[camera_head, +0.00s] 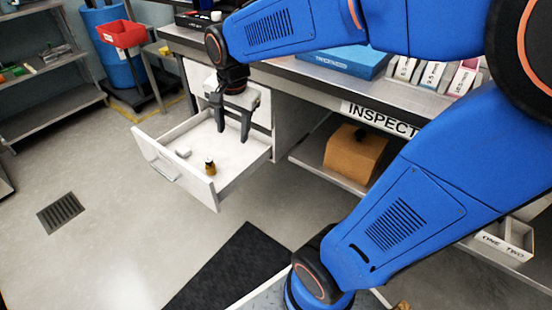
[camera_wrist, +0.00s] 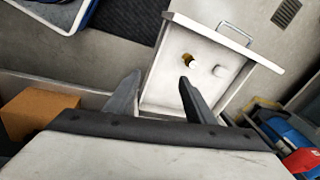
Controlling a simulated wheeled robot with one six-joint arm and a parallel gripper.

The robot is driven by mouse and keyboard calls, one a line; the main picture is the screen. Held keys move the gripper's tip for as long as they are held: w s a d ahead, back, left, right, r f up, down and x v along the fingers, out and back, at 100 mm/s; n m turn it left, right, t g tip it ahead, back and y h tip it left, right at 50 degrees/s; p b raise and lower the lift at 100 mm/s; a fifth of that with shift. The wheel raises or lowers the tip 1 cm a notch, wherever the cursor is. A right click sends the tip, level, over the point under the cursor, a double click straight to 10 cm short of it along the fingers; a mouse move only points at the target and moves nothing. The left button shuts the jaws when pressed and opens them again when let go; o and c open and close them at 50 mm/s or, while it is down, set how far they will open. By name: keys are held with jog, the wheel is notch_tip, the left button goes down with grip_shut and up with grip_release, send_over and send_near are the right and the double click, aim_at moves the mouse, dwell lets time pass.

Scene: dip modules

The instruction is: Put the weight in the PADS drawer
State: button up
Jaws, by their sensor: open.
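An open white drawer (camera_head: 228,184) is pulled out under the bench; no PADS label is readable on it. It also shows in the wrist view (camera_wrist: 164,98). On its floor stands a small brass-coloured piece with a dark top (camera_head: 210,167), which looks like the weight; it also shows in the wrist view (camera_wrist: 187,61). A small whitish piece (camera_head: 182,153) lies beside it, also in the wrist view (camera_wrist: 218,71). My gripper (camera_head: 232,135) is open and empty, pointing down over the back part of the drawer, apart from both pieces. Its fingers also show in the wrist view (camera_wrist: 160,78).
The bench (camera_head: 300,72) above holds a blue box (camera_head: 345,60) and several labelled small boxes. A cardboard box (camera_head: 354,150) stands on the shelf right of the drawer. A red bin (camera_head: 121,33) is at the back left. The floor left of the drawer is clear.

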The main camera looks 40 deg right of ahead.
jog(key=s+d+n+t, duration=0.2)
jog(key=s+n, duration=1)
jog(key=s, duration=0.5)
jog(key=shift+d+r, duration=0.25)
jog(key=shift+r, duration=0.05)
